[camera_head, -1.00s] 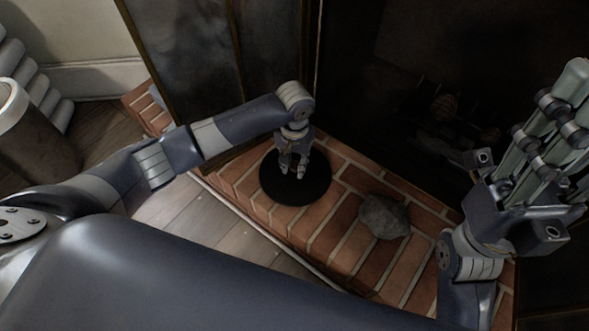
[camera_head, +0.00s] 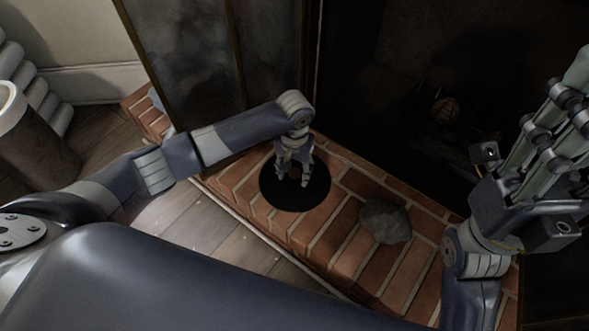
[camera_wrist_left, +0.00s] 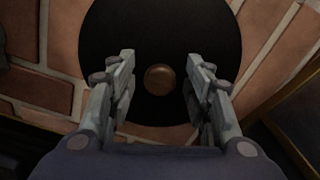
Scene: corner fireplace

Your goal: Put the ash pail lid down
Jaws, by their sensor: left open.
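The ash pail lid (camera_head: 290,201) is a flat black disc lying on the brick hearth. It also shows in the left wrist view (camera_wrist_left: 160,30), with a round brown knob (camera_wrist_left: 160,79) at its middle. My left gripper (camera_head: 292,181) is over the lid's middle, pointing down. In the left wrist view its fingers (camera_wrist_left: 160,76) are spread on both sides of the knob, with gaps between them and it. My right gripper (camera_head: 562,105) is at the right edge, pointing up and holding nothing that I can see; its fingertips are partly cut off.
A grey rock-like lump (camera_head: 385,220) lies on the brick hearth (camera_head: 336,225), right of the lid. The dark firebox (camera_head: 400,100) opens behind. A glass screen panel (camera_head: 190,60) stands at back left. A brown container with a pale rim (camera_head: 38,140) stands far left.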

